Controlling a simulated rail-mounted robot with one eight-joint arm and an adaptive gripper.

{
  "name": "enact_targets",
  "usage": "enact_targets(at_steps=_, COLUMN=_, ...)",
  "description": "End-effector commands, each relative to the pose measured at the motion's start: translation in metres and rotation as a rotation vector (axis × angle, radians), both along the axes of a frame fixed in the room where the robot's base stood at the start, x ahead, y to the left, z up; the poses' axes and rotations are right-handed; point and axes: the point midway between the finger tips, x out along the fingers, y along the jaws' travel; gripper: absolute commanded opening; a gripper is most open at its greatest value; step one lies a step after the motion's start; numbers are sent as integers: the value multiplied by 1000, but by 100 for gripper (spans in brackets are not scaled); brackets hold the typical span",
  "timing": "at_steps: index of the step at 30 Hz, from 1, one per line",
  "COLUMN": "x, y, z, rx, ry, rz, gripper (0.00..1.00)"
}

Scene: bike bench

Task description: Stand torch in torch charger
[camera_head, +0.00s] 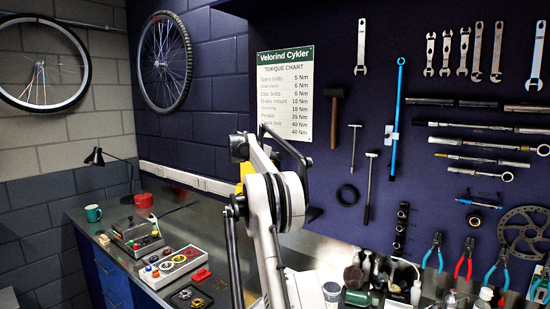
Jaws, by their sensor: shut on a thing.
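My arm rises from the bottom middle of the head view and its links cover part of the bench. I cannot make out my gripper; it seems hidden behind my arm. A small patch of yellow (246,172) shows beside the arm's upper joint; I cannot tell if it is the torch. I cannot pick out the torch charger with certainty on the bench (226,262).
At the left, a teal mug (93,213), a red cup (143,200), a black lamp (95,157) and a tray of coloured rings (173,266) stand on the bench. Bottles (415,292) crowd the right front. Tools hang on the wall, including a mallet (334,112).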

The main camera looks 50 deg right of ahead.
Motion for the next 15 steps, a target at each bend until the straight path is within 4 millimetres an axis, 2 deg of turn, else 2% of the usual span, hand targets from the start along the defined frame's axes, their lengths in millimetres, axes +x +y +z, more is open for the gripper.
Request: enact_targets(at_steps=15, x=0, y=0, z=-37, rx=0, ry=0, rz=0, gripper=0)
